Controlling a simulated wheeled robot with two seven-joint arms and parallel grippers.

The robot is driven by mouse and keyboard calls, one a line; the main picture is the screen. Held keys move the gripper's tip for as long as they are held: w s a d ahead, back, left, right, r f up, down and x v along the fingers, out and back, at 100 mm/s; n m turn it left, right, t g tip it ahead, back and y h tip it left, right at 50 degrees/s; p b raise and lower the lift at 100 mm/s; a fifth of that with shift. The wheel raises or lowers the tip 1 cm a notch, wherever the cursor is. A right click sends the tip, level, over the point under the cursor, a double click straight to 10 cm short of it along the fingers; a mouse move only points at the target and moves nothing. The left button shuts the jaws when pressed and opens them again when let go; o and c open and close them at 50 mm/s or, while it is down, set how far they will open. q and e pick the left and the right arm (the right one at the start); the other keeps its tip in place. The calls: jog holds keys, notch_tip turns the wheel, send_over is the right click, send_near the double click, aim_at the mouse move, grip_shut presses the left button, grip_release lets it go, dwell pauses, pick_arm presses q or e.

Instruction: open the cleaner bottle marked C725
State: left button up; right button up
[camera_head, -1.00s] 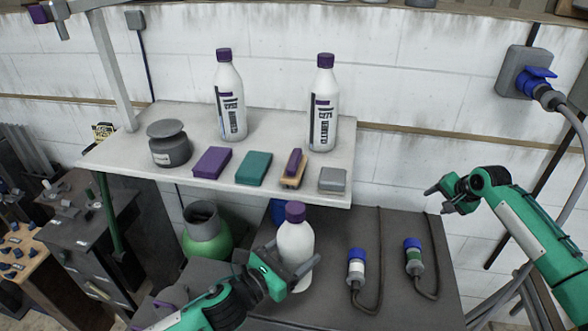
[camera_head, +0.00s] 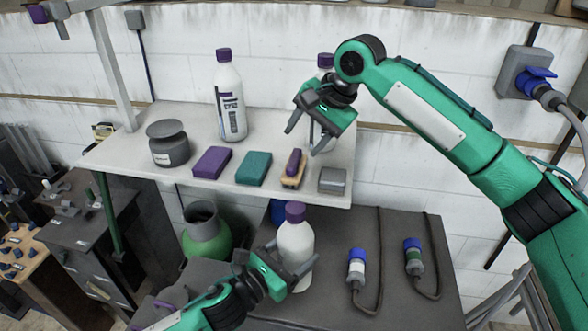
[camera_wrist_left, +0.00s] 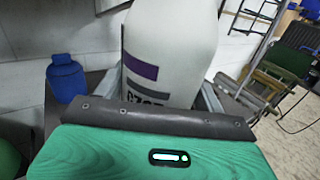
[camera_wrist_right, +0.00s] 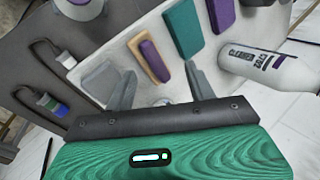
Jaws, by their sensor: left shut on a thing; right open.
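A white bottle with a purple cap (camera_head: 295,228) stands on the dark lower bench. My left gripper (camera_head: 294,262) is shut around its lower body. In the left wrist view the held bottle (camera_wrist_left: 170,40) fills the middle; its partly hidden label seems to read C725. The cap is outside that view. My right gripper (camera_head: 304,138) is open and empty, above the right end of the shelf, up and right of the held bottle. It hides much of another purple-capped white bottle (camera_head: 325,61). A similar bottle (camera_head: 230,100) stands farther left on the shelf.
The pale shelf (camera_head: 125,150) holds a dark jar (camera_head: 170,150), a purple block (camera_head: 212,163), a teal block (camera_head: 254,168), a brush (camera_head: 293,170) and a grey block (camera_head: 332,180). Two cabled plugs (camera_head: 356,268) (camera_head: 414,258) lie right of the held bottle.

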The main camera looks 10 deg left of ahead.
jog(key=s+a+r+h, duration=0.2)
jog(key=s+a+r, duration=0.15)
jog(key=s, duration=0.35)
jog(key=m+g+h, duration=0.2)
jog(key=m+h, duration=0.1)
jog(key=m, duration=0.1)
send_over(294, 207)
jog(key=f, duration=0.1)
jog(key=a+f, duration=0.1)
jog(key=f, duration=0.1)
jog(key=shift+w+f, duration=0.1)
jog(key=shift+d+f+m+h, duration=0.3)
jog(key=shift+d+m, duration=0.2)
jog(key=shift+m, duration=0.2)
jog(key=shift+s+f, duration=0.2)
jog(key=shift+f, duration=3.85)
